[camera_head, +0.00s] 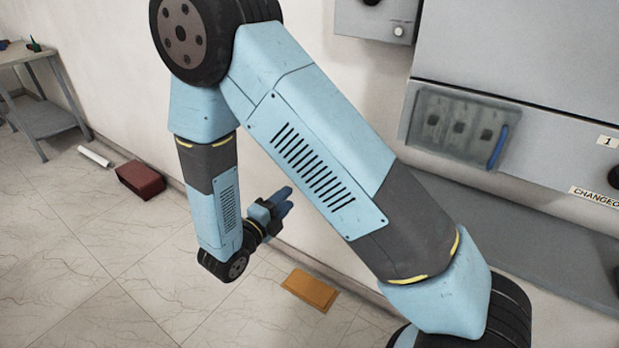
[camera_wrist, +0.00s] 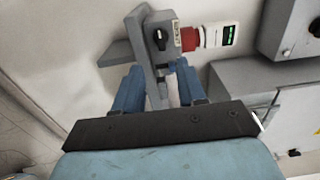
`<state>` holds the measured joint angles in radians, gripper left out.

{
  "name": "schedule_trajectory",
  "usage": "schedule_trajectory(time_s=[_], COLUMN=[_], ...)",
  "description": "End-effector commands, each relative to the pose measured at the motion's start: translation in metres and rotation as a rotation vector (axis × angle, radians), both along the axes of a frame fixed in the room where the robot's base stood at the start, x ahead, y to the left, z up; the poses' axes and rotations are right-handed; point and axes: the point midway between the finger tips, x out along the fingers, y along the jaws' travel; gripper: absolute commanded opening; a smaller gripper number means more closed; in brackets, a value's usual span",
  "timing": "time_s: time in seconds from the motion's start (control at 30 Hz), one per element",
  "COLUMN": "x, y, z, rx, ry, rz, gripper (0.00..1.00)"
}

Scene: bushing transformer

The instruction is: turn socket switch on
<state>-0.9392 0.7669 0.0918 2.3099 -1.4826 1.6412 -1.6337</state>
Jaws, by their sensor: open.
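A grey socket box (camera_wrist: 152,20) is on the wall at the top of the wrist view. On its face is a round black switch knob (camera_wrist: 160,39); I cannot tell which position it is in. A red plug-like part (camera_wrist: 190,38) sits right beside the knob. My gripper (camera_wrist: 160,71) is open, with its two blue fingers on either side of a narrow grey part below the knob; I cannot tell whether they touch it. In the head view my gripper (camera_head: 278,201) is near the wall, low behind my arm. The socket box cannot be made out there.
A white unit with a green display (camera_wrist: 228,36) is right of the red part. Grey cabinets (camera_wrist: 285,30) stand further right. In the head view, a switch panel (camera_head: 458,125) is at the right, and a red box (camera_head: 140,179) and an orange slab (camera_head: 310,290) lie on the floor.

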Motion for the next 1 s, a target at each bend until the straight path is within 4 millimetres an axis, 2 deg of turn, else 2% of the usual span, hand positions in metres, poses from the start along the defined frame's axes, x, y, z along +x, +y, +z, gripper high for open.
schedule_trajectory(time_s=[0.4,0.6,0.8,1.0], x=[0.058,0.080,0.091,0.093], y=[-0.047,-0.064,-0.072,-0.073], z=[0.000,0.000,0.000,0.000], rx=[0.002,0.002,0.002,0.002], ry=[-0.001,0.000,0.000,0.000], rz=[-0.006,-0.005,-0.003,-0.002], gripper=[0.40,0.40,0.40,0.40])
